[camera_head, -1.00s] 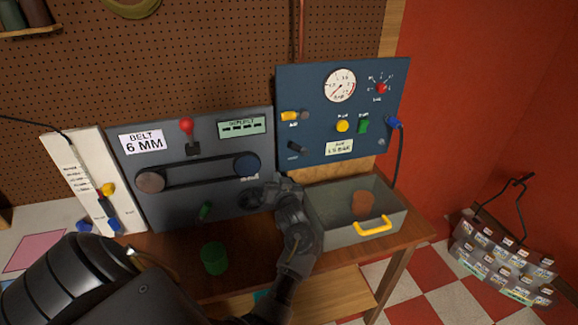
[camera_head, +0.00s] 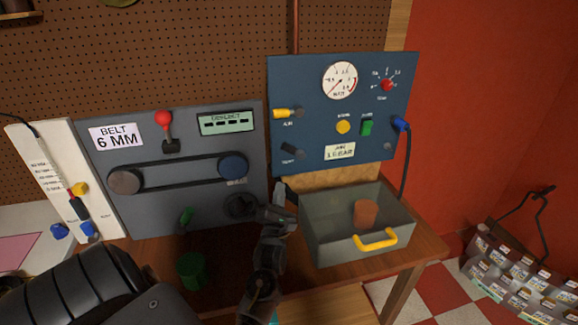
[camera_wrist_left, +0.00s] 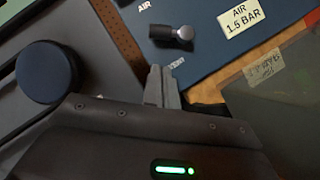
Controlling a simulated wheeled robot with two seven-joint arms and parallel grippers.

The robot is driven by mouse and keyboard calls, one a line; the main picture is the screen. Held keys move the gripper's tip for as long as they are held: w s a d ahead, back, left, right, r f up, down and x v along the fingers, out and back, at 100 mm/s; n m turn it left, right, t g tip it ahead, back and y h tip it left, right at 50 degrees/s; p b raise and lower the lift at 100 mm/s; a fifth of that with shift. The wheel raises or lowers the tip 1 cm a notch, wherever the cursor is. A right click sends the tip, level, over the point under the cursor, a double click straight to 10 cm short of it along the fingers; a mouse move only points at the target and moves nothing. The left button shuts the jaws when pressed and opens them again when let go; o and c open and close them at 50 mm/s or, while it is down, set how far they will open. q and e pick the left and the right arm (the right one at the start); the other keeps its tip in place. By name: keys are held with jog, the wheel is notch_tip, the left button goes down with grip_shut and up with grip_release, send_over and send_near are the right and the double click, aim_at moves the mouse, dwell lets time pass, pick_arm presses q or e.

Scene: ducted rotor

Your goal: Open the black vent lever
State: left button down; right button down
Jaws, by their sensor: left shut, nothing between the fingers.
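The black vent lever (camera_head: 291,151) is on the blue panel (camera_head: 345,75), below the yellow air lever (camera_head: 285,113). In the left wrist view the black lever (camera_wrist_left: 172,33) lies sideways above its VENT label, its round end to the right. My left gripper (camera_head: 280,190) is shut and empty, below the blue panel's lower left corner, and apart from the lever. In the left wrist view its closed fingertips (camera_wrist_left: 162,78) point toward the panel, just below the lever. My right gripper is not in view.
A grey bin (camera_head: 325,249) with a yellow handle and a brown cylinder (camera_head: 365,213) inside stands right of my gripper. The grey belt panel (camera_head: 190,145) with a red-knobbed lever (camera_head: 163,118) is to the left. A green cylinder (camera_head: 191,270) is on the bench.

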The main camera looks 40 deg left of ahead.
aim_at(291, 150)
pick_arm(q)
jog(key=shift+s+d+r+n+t, duration=0.15)
jog(key=shift+n+t, duration=0.15)
jog(key=shift+n, duration=0.3)
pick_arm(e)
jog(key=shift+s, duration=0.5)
